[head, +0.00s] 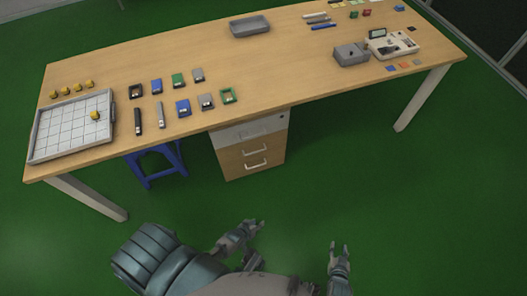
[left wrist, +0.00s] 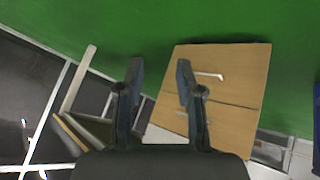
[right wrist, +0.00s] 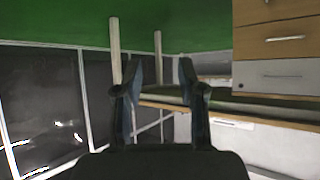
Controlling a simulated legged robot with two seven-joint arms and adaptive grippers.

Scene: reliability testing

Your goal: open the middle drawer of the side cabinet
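The side cabinet (head: 233,163) stands under the table with a whitish top drawer and two wood-coloured drawers below. Its middle drawer (head: 233,155) has a pale bar handle and looks shut. In the left wrist view the cabinet appears upside down, with the middle drawer (left wrist: 235,117) partly behind a finger. In the right wrist view the middle drawer (right wrist: 250,45) is at the upper right. My left gripper (head: 250,227) is open and empty, in front of the cabinet and apart from it. My right gripper (head: 338,250) is open and empty, farther right.
A blue stool (head: 155,165) stands left of the cabinet. The green floor before the cabinet is clear.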

